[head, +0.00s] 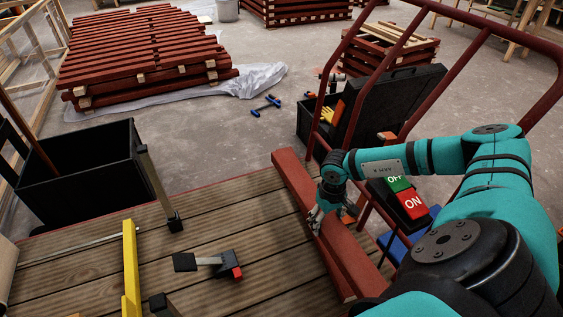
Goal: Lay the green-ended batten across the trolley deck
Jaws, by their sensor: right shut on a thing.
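A dark red batten (293,182) lies lengthwise along the right side of the planked trolley deck (90,252), beside the handle rail. A red length (362,258) also shows just right of my gripper; I cannot tell whether it is the same piece. No green end shows; the near end is partly hidden by my arm. My right gripper (318,212) is shut on the red batten about midway along it, its fingers partly hidden. I cannot tell whether the batten touches the deck. My left gripper is out of view.
A black bin (75,175) stands at the deck's left. A yellow bar (130,270) and a clamp (212,262) lie on the deck. The red tubular handle (440,95) rises at right, near a black toolbox (390,100). Red battens (145,55) are stacked beyond on the floor.

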